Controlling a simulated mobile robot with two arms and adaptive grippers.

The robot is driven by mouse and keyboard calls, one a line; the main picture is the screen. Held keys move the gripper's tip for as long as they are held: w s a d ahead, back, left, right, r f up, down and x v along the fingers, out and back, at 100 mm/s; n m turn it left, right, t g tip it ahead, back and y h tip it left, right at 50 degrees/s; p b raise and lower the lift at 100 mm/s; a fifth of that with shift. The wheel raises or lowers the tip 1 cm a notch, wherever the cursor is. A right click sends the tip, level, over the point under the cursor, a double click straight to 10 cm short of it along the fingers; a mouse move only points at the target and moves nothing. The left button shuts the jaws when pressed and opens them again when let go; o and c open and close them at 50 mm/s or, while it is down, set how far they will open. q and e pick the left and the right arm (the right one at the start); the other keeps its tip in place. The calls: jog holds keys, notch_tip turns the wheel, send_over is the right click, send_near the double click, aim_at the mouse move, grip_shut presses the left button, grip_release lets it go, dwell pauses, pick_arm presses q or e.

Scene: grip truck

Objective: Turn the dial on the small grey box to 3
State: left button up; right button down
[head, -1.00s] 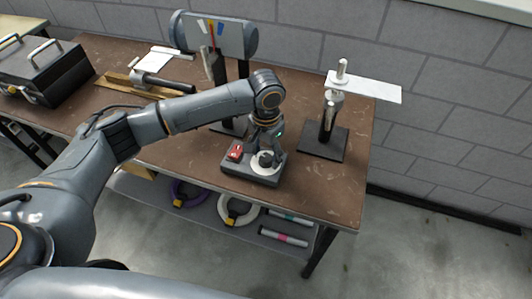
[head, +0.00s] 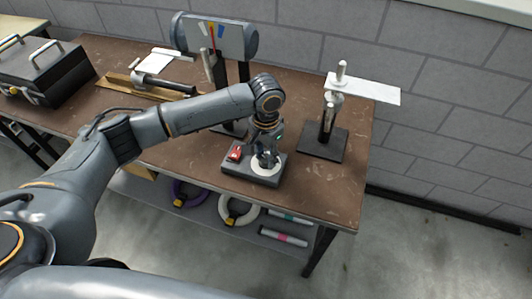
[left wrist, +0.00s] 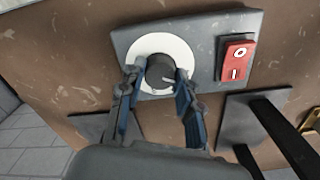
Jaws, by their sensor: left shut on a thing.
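The small grey box (head: 238,168) sits near the front edge of the brown table, with a red switch (head: 235,153) on its left side. The box fills the top of the left wrist view (left wrist: 205,30). Its dial (left wrist: 160,69) is a dark round knob with a light pointer line, on a white disc (left wrist: 160,42). Numbers on the disc are not legible. My left gripper (head: 265,160) reaches down over the disc. In the left wrist view its two blue-grey fingers (left wrist: 157,77) are shut on the dial, one on each side. My right gripper is out of view.
A stand with a white plate (head: 365,88) is right of the box. Behind it stands a grey panel with coloured strips (head: 232,38). A black case (head: 50,72) is at the left. Rings and tubes lie on the lower shelf. The table's front right is clear.

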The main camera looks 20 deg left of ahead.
pick_arm(q)
jog(key=m+p, duration=0.4)
jog(key=p, duration=0.1)
jog(key=shift+r+m, duration=0.25)
jog(key=shift+m, duration=0.05)
jog(key=m+p, duration=0.2)
jog(key=shift+f+m, duration=0.1)
jog(key=shift+m, duration=0.3)
jog(key=m+p, duration=0.2)
jog(key=m, duration=0.2)
jog(key=m+p, duration=0.1)
jog(key=m, duration=0.4)
jog(key=shift+f+m, duration=0.15)
jog(key=shift+m, duration=0.15)
jog(key=o, duration=1.2)
jog(key=shift+c, duration=0.2)
